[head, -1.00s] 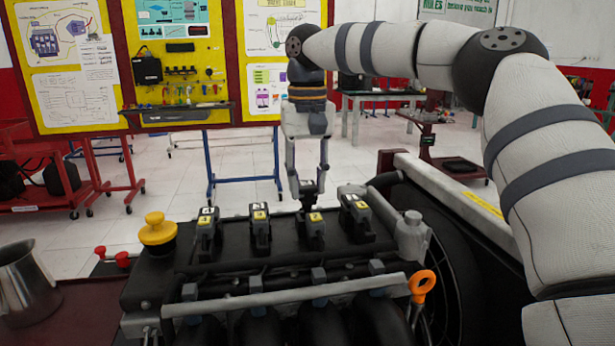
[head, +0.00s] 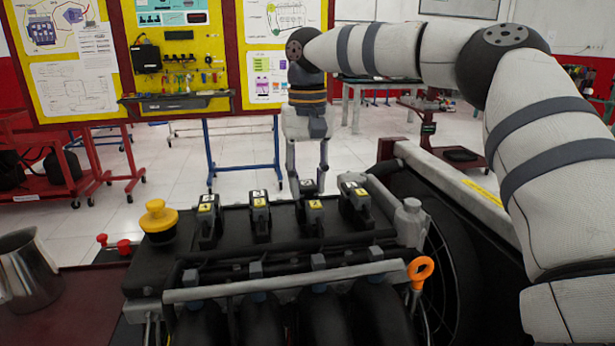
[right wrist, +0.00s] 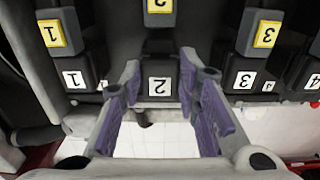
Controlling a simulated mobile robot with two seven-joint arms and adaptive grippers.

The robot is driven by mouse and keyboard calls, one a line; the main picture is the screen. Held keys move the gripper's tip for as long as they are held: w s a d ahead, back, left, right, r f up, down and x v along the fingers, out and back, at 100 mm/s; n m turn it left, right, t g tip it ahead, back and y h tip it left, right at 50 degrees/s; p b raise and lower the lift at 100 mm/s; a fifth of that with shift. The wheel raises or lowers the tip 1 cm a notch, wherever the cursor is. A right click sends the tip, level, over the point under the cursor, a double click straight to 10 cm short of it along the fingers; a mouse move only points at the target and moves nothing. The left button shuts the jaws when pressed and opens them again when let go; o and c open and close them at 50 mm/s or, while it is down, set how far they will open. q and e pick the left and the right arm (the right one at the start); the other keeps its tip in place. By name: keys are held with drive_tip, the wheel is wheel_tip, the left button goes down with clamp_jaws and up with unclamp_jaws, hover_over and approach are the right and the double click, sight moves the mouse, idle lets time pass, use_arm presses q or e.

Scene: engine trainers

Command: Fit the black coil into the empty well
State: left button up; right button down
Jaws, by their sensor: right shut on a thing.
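The black coil, with a white "2" tag, shows in the right wrist view (right wrist: 158,87) and small in the head view (head: 308,186). My right gripper (right wrist: 160,75) is shut on it, one finger on each side; the gripper also shows in the head view (head: 308,180), at the far edge of the engine top. A black block with a yellow "2" tag (head: 314,205) stands just in front of the coil. The gap between these two tags is wider than in the neighbouring pairs. The well is hidden; I cannot tell whether the coil is in it. My left gripper is out of view.
Similar tagged units "1" (right wrist: 75,78) and "3" (right wrist: 246,80) stand close on both sides. The engine (head: 180,260) carries a yellow cap (head: 158,220) and an orange ring (head: 420,270). A metal jug (head: 30,270) stands at the left. Tool boards hang behind.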

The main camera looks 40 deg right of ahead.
drive_tip(key=shift+f, duration=0.45)
drive_tip(key=c, duration=1.1)
unclamp_jaws()
drive_tip(key=shift+o, duration=1.4)
drive_tip(key=shift+r, duration=0.15)
drive_tip(key=shift+r, duration=1.35)
